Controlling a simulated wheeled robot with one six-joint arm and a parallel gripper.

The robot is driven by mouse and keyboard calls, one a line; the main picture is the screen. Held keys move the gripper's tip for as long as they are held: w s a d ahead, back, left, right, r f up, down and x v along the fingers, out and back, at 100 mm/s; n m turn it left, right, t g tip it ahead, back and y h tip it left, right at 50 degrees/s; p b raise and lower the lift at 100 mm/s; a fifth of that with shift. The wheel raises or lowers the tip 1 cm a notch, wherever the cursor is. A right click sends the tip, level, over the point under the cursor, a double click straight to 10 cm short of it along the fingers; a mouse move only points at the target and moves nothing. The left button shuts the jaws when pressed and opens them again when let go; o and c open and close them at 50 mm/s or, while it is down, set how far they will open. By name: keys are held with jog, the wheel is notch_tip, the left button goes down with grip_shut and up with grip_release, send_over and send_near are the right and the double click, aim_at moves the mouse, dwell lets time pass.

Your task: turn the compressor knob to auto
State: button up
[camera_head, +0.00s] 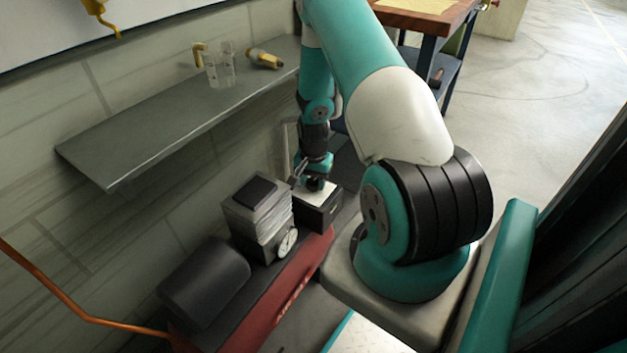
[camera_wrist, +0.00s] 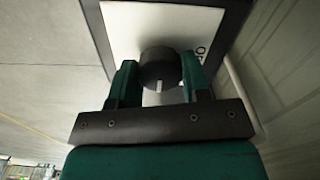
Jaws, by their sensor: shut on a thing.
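The compressor (camera_head: 283,305) is a long red unit beside the wall, with a black motor, a finned block and a round gauge on top. A box with a white top plate (camera_head: 317,193) stands at its far end. The knob (camera_wrist: 159,66) is round and black with a white mark pointing toward my gripper in the wrist view. My gripper (camera_wrist: 158,82) has its two teal fingers on either side of the knob, shut on it.
A grey wall shelf (camera_head: 180,120) above the compressor holds clear cups (camera_head: 220,68) and yellow-handled items (camera_head: 264,59). A wooden-topped workbench (camera_head: 420,18) stands behind my arm. An orange hose (camera_head: 70,305) runs at left. Open floor lies at upper right.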

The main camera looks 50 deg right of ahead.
aim_at(313, 181)
jog(key=o, duration=0.9)
jog(key=shift+r, duration=0.1)
notch_tip(313, 181, up, 17)
jog(key=p, duration=0.3)
jog(key=shift+r+p, duration=0.15)
jog(key=shift+p, duration=0.2)
